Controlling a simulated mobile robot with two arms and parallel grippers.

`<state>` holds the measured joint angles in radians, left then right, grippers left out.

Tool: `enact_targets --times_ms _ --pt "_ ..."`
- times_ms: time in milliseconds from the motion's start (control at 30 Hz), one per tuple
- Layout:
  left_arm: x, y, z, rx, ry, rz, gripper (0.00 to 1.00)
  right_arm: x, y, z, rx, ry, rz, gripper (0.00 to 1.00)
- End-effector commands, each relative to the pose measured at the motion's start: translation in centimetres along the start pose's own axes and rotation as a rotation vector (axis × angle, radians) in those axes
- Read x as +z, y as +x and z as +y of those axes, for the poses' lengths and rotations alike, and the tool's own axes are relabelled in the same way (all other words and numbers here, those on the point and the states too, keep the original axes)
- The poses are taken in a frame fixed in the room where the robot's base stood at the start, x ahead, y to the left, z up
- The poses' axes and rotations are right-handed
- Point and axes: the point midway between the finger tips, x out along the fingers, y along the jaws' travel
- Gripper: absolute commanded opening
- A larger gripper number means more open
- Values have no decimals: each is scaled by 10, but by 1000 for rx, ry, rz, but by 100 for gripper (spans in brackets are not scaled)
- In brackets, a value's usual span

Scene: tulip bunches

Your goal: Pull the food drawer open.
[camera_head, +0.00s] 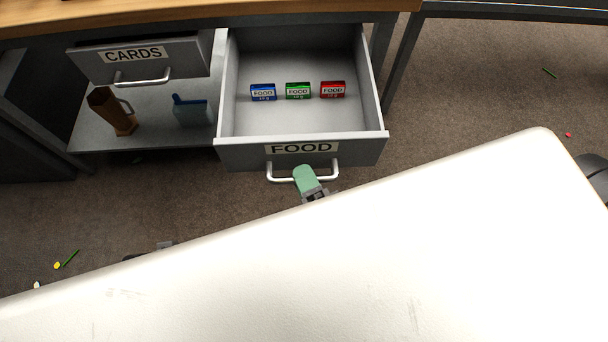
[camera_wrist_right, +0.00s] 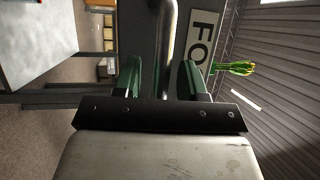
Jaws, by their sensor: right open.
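The food drawer (camera_head: 300,152) is grey with a FOOD label and stands pulled well out from under the desk. Its silver handle (camera_head: 285,180) is on the front, below the label. My right gripper (camera_head: 306,180) is at this handle, with a pale green finger showing in the head view. In the right wrist view its two green fingers (camera_wrist_right: 160,80) are apart, with the handle bar (camera_wrist_right: 168,40) running between them. I cannot tell whether a finger touches the bar. My left gripper is not in view.
Blue (camera_head: 263,92), green (camera_head: 298,91) and red (camera_head: 332,90) FOOD packets sit inside the drawer. A CARDS drawer (camera_head: 190,62) is at its left, above a shelf with a brown jug (camera_head: 112,112) and a blue item (camera_head: 190,110). Yellow tulips (camera_wrist_right: 235,68) show in the wrist view.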

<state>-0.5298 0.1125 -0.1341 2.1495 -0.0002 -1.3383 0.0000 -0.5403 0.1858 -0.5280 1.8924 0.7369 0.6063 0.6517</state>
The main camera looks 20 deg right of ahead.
Motion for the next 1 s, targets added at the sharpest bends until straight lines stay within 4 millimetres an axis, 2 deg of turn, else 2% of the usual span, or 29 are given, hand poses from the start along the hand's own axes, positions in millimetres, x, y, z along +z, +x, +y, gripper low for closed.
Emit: enact_targets --times_ms 133,233,500,700,1000 --pt "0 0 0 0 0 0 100 0 -4 0 1 0 -1 41" --pt "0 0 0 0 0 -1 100 0 -15 0 2 -1 -1 41" --pt "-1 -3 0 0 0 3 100 0 -70 1 5 0 -2 41" --pt "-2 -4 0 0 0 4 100 0 -99 1 3 0 -1 41" --pt "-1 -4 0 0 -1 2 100 0 -108 0 -1 0 0 41"
